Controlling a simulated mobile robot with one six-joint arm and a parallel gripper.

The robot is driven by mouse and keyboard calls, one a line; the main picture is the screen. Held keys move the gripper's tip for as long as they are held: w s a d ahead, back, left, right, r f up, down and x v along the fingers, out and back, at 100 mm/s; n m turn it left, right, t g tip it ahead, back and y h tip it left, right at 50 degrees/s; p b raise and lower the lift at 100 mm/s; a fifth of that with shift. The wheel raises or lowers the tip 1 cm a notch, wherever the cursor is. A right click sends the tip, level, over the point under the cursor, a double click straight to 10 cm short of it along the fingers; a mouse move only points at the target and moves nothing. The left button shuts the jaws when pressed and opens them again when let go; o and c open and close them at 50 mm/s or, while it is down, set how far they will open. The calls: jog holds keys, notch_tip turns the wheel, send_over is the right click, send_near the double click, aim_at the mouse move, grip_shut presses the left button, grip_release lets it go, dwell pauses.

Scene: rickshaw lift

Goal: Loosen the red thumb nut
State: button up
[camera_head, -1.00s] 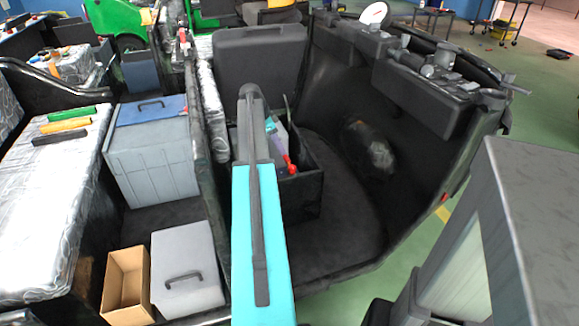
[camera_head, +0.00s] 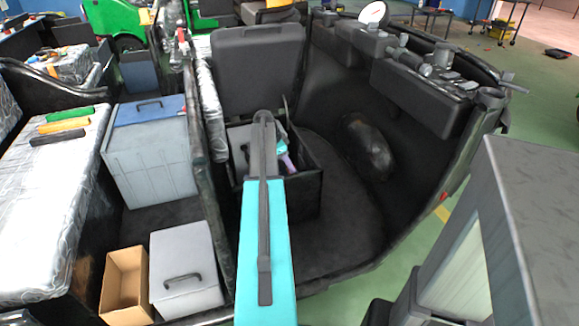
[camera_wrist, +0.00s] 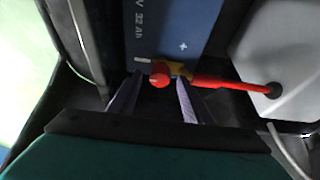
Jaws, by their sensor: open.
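The red thumb nut (camera_wrist: 160,80) shows in the wrist view, on a yellowish clamp at the edge of a blue battery (camera_wrist: 195,30). A red cable (camera_wrist: 225,84) runs from the clamp to the right. My gripper (camera_wrist: 154,88) is open, with one finger on the left of the nut and the other on its right below the clamp. The nut lies near the fingertips; I cannot tell whether either finger touches it. In the head view my teal arm reaches over the black compartment (camera_head: 308,200), and the nut is hidden there.
In the wrist view the red cable ends at a dark fitting on a grey housing (camera_wrist: 285,45). A pale tube (camera_wrist: 285,150) lies at the lower right. Black walls close in on the left. In the head view a black case (camera_head: 258,70) stands behind the compartment.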

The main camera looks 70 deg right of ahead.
jog(key=shift+x, duration=0.85)
jog(key=c, duration=1.1)
